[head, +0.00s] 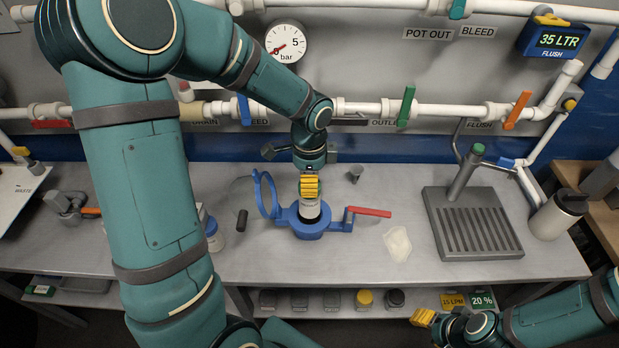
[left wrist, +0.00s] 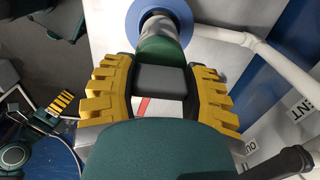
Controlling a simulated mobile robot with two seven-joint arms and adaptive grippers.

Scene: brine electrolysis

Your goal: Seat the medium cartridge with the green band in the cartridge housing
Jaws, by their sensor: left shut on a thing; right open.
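The medium cartridge, with a pale body (head: 310,209) and a green band (left wrist: 157,52), is upright in my left gripper (head: 310,184). The yellow fingers of this gripper are shut on it from above. The blue cartridge housing (head: 310,232) stands on the bench directly below, its ring-shaped lid (head: 265,195) swung up at the left and a red-handled lever (head: 369,211) out to the right. In the left wrist view the cartridge's far end is within the outline of the blue housing rim (left wrist: 136,12); how deep it sits is hidden. My right gripper (head: 424,318) is open and empty in front of the bench.
A blue-capped container (head: 213,233) and a dark cylinder (head: 242,219) stand left of the housing. A small grey cup (head: 355,173) is behind it, a pale cloth (head: 397,244) to its right. Pipes run behind.

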